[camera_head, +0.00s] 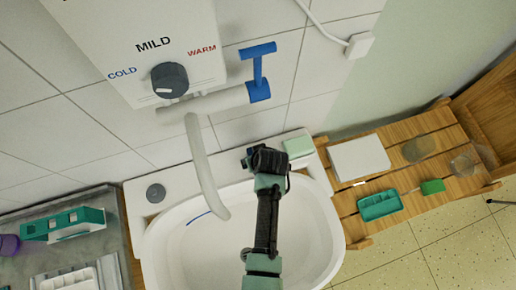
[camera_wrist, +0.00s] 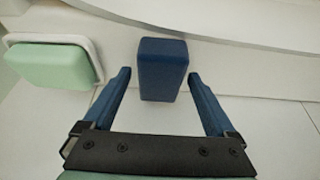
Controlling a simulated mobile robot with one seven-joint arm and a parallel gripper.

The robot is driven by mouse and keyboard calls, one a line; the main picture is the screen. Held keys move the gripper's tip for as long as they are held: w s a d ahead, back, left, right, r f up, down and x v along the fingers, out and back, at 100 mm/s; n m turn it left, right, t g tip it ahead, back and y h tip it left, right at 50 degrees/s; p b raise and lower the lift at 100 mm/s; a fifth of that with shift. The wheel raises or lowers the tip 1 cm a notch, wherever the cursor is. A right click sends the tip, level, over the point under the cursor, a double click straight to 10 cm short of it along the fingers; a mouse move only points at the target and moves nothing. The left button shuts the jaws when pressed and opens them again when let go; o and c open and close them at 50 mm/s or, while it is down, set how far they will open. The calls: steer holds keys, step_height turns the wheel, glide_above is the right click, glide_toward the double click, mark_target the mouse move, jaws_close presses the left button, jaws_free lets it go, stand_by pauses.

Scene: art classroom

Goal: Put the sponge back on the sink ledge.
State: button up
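A dark blue block (camera_wrist: 163,70), perhaps the sponge, rests on the white sink ledge (camera_wrist: 120,32). In the wrist view it stands between the two fingers of my gripper (camera_wrist: 158,78), with a gap on each side. My gripper is open. In the head view my gripper (camera_head: 250,159) is over the back rim of the white sink (camera_head: 165,245), and the blue block is mostly hidden by it. A small green block (camera_head: 432,187) on the wooden rack could also be a sponge; I cannot tell.
A pale green soap bar (camera_head: 299,146) sits in a dish left of my gripper in the wrist view (camera_wrist: 48,65). The faucet spout (camera_head: 203,175) hangs over the basin.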

steer(key=v, duration=1.2)
steer(key=shift+p, duration=0.4)
steer(key=shift+r, duration=0.15)
